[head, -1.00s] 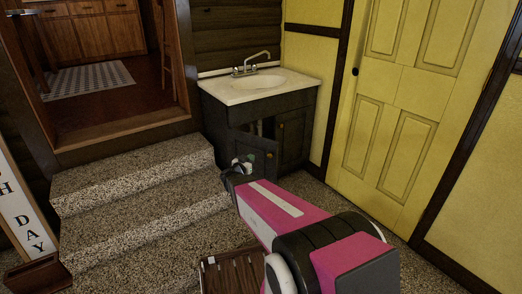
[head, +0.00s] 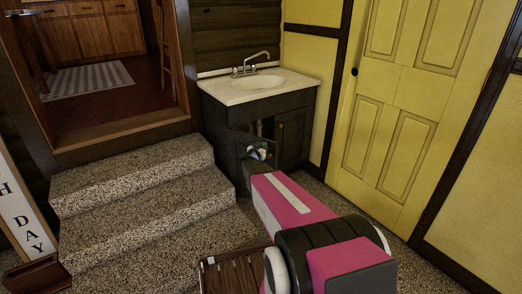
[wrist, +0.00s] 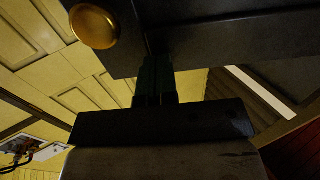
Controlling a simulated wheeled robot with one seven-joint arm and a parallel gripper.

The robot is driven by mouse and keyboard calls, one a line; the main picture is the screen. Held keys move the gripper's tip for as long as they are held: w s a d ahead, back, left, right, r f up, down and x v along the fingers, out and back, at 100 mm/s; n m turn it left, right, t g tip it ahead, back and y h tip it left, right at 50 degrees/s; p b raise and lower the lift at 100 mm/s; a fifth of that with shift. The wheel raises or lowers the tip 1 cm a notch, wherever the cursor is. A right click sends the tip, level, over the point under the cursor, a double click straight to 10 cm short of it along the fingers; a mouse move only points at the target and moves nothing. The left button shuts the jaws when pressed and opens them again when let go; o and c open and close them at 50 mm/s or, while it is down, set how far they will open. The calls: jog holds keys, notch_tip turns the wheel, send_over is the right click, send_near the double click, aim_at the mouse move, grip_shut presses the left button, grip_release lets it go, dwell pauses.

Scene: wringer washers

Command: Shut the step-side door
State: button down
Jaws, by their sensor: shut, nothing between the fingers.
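The dark sink cabinet (head: 212,120) stands right of the steps. Its step-side door (head: 226,152), on the left, looks partly open; a dark gap with a pale pipe shows between it and the right door (head: 293,145). My gripper (head: 257,152) is low in front of the cabinet, by the gap, and partly hides the door. In the wrist view my gripper's dark fingers (wrist: 155,82) are together and empty, close against a dark panel with a brass knob (wrist: 93,26). I cannot tell whether they touch it or which door the panel belongs to.
Speckled steps (head: 135,215) rise to a doorway on the left. A slatted wooden thing (head: 235,275) lies on the floor by my arm. A yellow door (head: 400,110) stands to the right. A lettered sign (head: 22,215) is at far left.

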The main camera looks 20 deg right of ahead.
jog(key=shift+d, duration=0.1)
dwell(0.3)
jog(key=shift+w+d+n+t+y, duration=2.05)
jog(key=shift+w+d+y, duration=0.75)
jog(key=shift+w+d, duration=1.75)
jog(key=w+d, duration=0.2)
jog(key=w, duration=1.6)
jog(key=shift+d, duration=0.15)
